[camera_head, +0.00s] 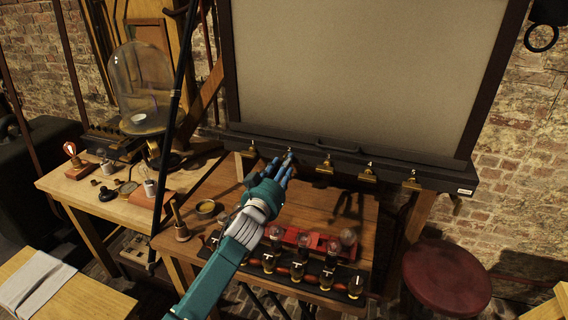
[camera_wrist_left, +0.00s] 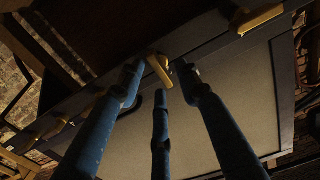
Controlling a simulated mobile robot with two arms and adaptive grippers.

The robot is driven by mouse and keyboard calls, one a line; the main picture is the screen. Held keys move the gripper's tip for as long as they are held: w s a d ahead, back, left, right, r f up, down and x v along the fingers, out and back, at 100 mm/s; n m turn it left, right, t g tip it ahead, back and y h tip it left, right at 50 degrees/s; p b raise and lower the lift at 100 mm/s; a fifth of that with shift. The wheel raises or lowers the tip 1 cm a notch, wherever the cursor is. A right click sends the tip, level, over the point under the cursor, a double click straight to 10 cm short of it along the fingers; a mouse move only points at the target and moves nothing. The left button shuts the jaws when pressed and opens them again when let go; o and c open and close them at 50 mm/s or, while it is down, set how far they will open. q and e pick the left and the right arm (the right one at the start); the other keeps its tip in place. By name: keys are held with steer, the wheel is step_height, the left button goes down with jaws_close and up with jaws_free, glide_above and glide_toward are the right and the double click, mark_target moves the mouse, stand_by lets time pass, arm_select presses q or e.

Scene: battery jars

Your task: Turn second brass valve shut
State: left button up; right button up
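Several brass valves sit in a row along the black ledge (camera_head: 350,158) under the large pale panel. One at the left end (camera_head: 248,152) and others further right (camera_head: 325,166), (camera_head: 369,174), (camera_head: 412,183) show clearly. My left gripper (camera_head: 285,167) reaches up to the ledge between the left-end valve and the middle one, covering most of the second brass valve. In the left wrist view that valve (camera_wrist_left: 160,68) lies between the spread fingertips of my left gripper (camera_wrist_left: 160,80). I cannot tell whether the fingers touch it. My right gripper does not show.
A wooden bench (camera_head: 225,180) below holds a red rack (camera_head: 305,240) and several dark jars with pale tops (camera_head: 297,270). A glass dome (camera_head: 142,85) stands on the left table. A red stool (camera_head: 446,277) is at right.

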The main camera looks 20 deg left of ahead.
arm_select(q)
steer(key=shift+w, duration=0.3)
jaws_close()
steer(key=shift+m, duration=0.4)
steer(key=shift+f+m+b, duration=0.1)
steer(key=shift+f+m, duration=0.05)
steer(key=shift+m, duration=2.7)
steer(key=shift+f+m+b, duration=0.15)
steer(key=shift+f+m, duration=0.05)
steer(key=shift+m, duration=2.7)
steer(key=shift+f+m+b, duration=0.1)
steer(key=shift+f+m, duration=0.05)
steer(key=shift+m, duration=2.7)
